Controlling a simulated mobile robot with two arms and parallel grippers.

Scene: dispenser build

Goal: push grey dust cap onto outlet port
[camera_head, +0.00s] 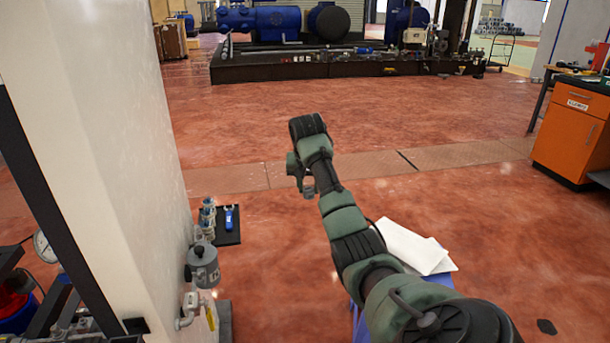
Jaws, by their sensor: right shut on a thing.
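My right arm reaches in from the lower right, and its gripper (306,184) hangs over open floor near the middle of the picture. It is shut on a small grey piece, which looks like the grey dust cap (308,191); the fingers hide part of it. A grey cylindrical dispenser body (203,268) is mounted beside the white column at the lower left, with pale pipe fittings (188,308) below it. The outlet port cannot be made out for certain at this size. The held piece is well to the right of the dispenser, apart from it. My left gripper is out of view.
The white column (110,140) blocks the left side. White sheets (410,247) lie behind my right arm. An orange cabinet (572,135) stands far right.

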